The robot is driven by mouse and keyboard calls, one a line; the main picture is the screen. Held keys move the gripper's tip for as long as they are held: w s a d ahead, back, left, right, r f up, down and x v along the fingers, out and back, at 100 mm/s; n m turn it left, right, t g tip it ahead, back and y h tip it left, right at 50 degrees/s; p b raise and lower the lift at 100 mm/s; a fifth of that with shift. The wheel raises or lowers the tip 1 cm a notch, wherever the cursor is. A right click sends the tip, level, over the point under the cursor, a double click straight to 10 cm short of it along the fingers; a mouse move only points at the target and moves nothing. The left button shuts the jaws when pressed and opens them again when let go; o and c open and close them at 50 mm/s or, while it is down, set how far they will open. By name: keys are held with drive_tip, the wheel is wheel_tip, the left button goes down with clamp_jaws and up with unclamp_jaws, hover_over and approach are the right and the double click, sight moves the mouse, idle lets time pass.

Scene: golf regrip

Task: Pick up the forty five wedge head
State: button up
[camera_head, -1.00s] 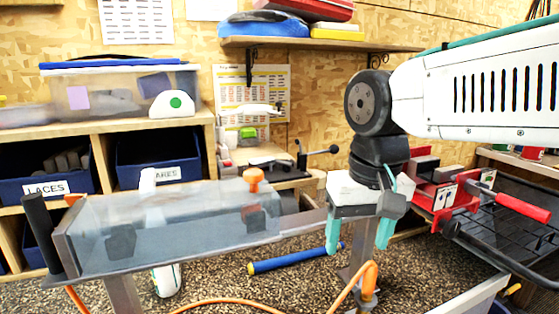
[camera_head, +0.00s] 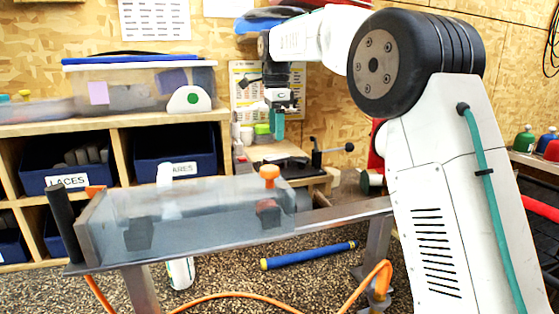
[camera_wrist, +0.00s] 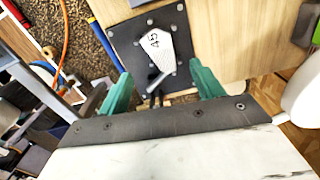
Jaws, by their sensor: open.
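The forty five wedge head (camera_wrist: 171,52) is a pale, fan-shaped piece marked "45" in the wrist view. It lies on a dark square plate (camera_wrist: 124,34) with several round studs, and its narrow end points toward my gripper. My gripper (camera_wrist: 161,70) is open and empty, with one teal finger on each side of that narrow end and a gap to both. In the head view my gripper (camera_head: 277,125) points down above the small back bench. I cannot make out the wedge head in that view.
A clear-sided trough (camera_head: 195,215) with an orange knob is in front. A blue tube (camera_head: 310,255) lies on the floor.

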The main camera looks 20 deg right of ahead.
sight(277, 157)
wheel_tip(277, 157, down, 7)
drive_tip(key=shift+f, duration=0.1)
drive_tip(key=c, duration=1.1)
